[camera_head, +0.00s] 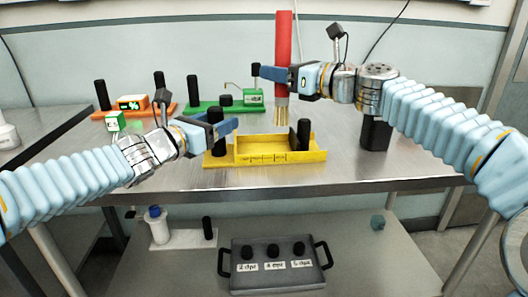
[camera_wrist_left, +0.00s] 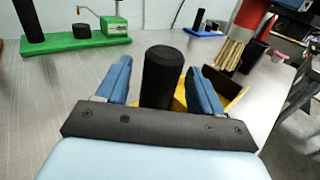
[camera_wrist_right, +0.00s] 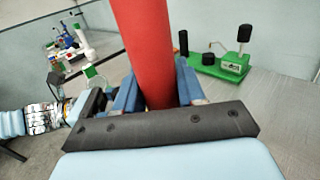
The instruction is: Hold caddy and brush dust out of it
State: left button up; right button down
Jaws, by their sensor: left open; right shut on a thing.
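The yellow caddy (camera_head: 265,160) sits on the steel table, with a black upright post at each end. Its left post (camera_wrist_left: 162,78) stands between the blue fingers of my left gripper (camera_wrist_left: 160,85), which is open around it. In the head view my left gripper (camera_head: 228,126) is at the caddy's left end. My right gripper (camera_head: 278,76) is shut on the red handle of the brush (camera_head: 284,40). The brush is upright, with its tan bristles (camera_head: 282,110) above the caddy. The red handle also fills the middle of the right wrist view (camera_wrist_right: 145,45). I cannot make out dust in the caddy.
A green module (camera_head: 225,105) and an orange module (camera_head: 135,105) with black posts stand behind to the left. A black cup (camera_head: 376,133) stands right of the caddy. A grey tray (camera_head: 278,270) with black knobs is on the lower shelf.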

aim_at(214, 108)
pick_arm(q)
jog(key=shift+r, duration=3.05)
pick_arm(e)
jog(key=shift+f, duration=0.15)
pick_arm(q)
jog(key=v, duration=0.9)
